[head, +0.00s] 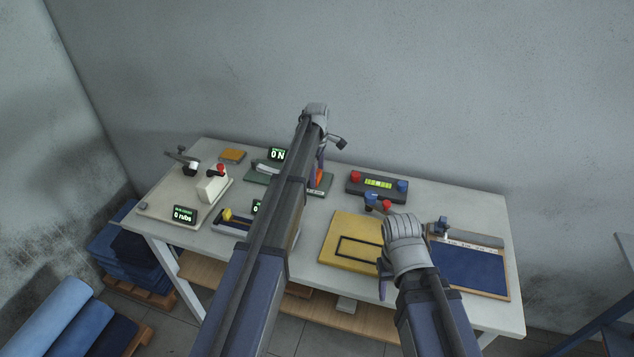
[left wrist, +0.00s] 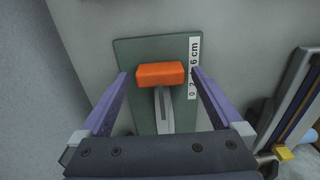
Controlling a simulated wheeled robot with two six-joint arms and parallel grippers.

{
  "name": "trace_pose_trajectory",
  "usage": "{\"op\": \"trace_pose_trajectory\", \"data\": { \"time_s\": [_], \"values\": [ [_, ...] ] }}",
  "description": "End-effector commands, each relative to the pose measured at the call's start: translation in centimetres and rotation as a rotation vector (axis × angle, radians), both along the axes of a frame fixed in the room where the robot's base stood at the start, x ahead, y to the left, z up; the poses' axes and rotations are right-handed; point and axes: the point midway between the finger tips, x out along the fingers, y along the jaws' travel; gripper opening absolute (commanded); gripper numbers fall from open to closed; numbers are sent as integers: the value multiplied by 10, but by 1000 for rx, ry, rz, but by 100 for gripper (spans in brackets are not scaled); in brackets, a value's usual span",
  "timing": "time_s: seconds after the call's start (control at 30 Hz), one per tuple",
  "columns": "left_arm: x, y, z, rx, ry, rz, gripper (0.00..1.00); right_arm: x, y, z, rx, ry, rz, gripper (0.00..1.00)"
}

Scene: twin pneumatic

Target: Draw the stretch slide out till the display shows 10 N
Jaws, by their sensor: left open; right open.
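The stretch slide's green base (left wrist: 130,55) lies on the table, with a white scale marked in cm (left wrist: 194,65) along its side. The slide's orange grip block (left wrist: 160,74) sits between the fingers of my left gripper (left wrist: 160,76) in the left wrist view. The fingers are open, with a gap on each side of the block. In the head view my left arm hides most of the green base (head: 258,178). The display (head: 278,155) behind it reads 0 N. My right gripper (head: 384,280) is open over the table's front right, beside the yellow board.
A rub tester (head: 210,190) with its own display stands at the left. A black box with red and blue knobs (head: 377,186) is at the back right. A yellow board (head: 345,228) and a blue-covered board (head: 470,265) lie at the right.

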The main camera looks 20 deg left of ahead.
Motion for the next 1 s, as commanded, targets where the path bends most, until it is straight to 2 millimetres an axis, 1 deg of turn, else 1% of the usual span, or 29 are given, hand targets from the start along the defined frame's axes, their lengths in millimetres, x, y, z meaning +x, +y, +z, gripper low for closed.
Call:
{"op": "trace_pose_trajectory", "data": {
  "time_s": [0.03,0.1,0.43,1.0],
  "values": [
    [0,0,-10,0,0,0,100,0,0,-10,0,0,0,50],
    [0,0,-13,0,0,0,100,0,0,-13,0,0,0,50],
    [0,0,-13,0,0,0,100,0,0,-13,0,0,0,50],
    [0,0,-13,0,0,0,36,0,0,-13,0,0,0,50]
  ]
}}
